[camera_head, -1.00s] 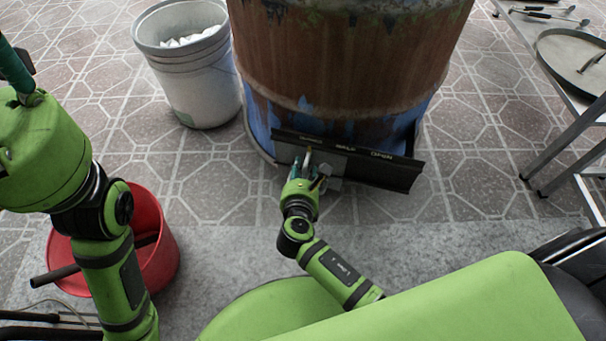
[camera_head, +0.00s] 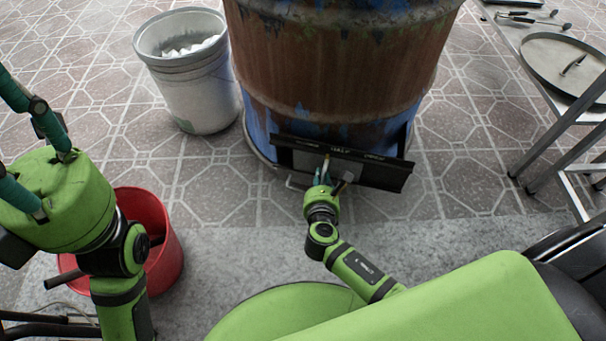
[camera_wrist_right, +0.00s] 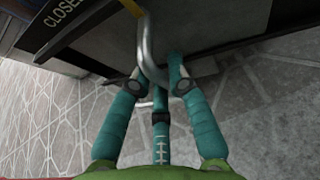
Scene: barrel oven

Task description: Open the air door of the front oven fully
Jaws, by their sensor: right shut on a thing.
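The front oven is a rusty brown and blue barrel (camera_head: 340,65). Its air door is a dark frame (camera_head: 385,176) low on the front, with faint white lettering along the top edge; the "CLOSED" label (camera_wrist_right: 62,14) shows in the right wrist view. A grey sliding plate (camera_head: 303,160) sits in the frame. My right gripper (camera_head: 325,172) is at the middle of the frame, near the middle label. In the wrist view its teal fingers (camera_wrist_right: 157,78) are shut around the silver bar handle (camera_wrist_right: 147,42). My left gripper (camera_head: 32,130) hangs at the left edge, teal fingers spread and empty.
A white bucket (camera_head: 200,95) stands left of the barrel. A red bucket (camera_head: 165,255) with a dark bar stands below my left arm. A metal table (camera_head: 535,80) with a round lid (camera_head: 570,65) and tools is at the right. The paved floor before the door is clear.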

